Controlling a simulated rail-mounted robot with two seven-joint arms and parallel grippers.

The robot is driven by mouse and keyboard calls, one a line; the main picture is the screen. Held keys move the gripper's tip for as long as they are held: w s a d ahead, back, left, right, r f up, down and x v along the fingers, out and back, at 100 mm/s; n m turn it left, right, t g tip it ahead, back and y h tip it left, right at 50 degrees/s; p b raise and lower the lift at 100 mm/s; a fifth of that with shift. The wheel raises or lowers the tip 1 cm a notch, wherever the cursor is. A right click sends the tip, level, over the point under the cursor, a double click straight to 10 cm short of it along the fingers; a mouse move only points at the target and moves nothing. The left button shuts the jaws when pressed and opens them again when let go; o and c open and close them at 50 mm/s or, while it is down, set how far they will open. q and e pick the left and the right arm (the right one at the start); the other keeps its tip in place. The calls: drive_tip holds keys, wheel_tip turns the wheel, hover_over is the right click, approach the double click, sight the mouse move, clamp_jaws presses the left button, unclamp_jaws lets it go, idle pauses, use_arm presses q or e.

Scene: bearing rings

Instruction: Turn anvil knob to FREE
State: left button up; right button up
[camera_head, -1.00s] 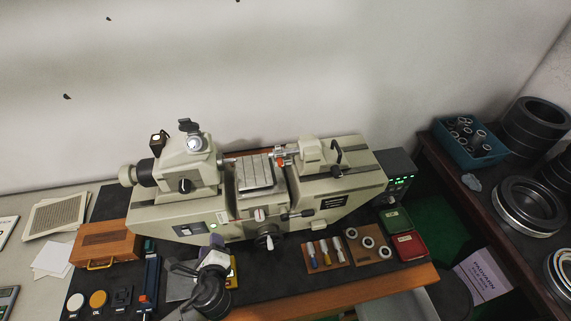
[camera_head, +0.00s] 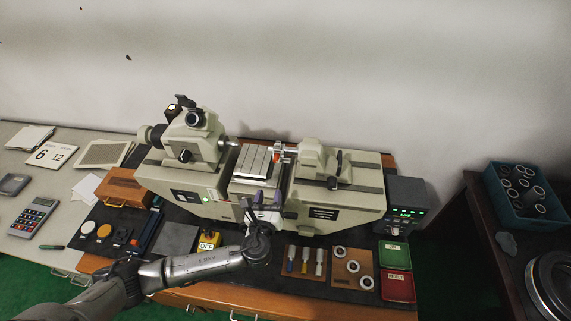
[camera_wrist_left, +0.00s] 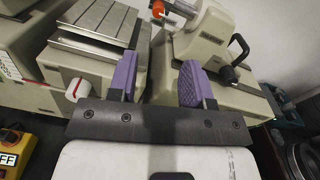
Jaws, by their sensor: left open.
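The bench measuring machine (camera_head: 322,213) stands on a dark mat. Its right-hand head (camera_head: 312,153) carries a black lever (camera_head: 338,160) and a dark round knob (camera_head: 332,183). The lever (camera_wrist_left: 238,48) and knob (camera_wrist_left: 228,73) also show in the left wrist view, right of my fingers. I cannot read any FREE marking, nor tell for sure which part is the anvil knob. My left gripper (camera_head: 267,197), with purple finger pads, is open and empty in front of the machine's middle, below the slotted table (camera_head: 253,162). My right gripper is not in view.
A yellow box marked OFF (camera_head: 208,241), a rack of coloured-handled tools (camera_head: 303,262), a board of rings (camera_head: 352,268) and green (camera_head: 393,254) and red (camera_head: 398,287) trays lie in front. A display box (camera_head: 406,203) stands right of the machine.

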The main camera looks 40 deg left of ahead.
sight(276, 162)
use_arm(q)
drive_tip(key=p+x, duration=0.1)
drive_tip(key=x, duration=1.1)
drive_tip(key=shift+a+p, duration=0.15)
drive_tip(key=shift+p, duration=0.25)
drive_tip(key=shift+w+a, duration=0.25)
drive_tip(key=shift+w, duration=0.2)
drive_tip(key=shift+c, duration=0.4)
clamp_jaws()
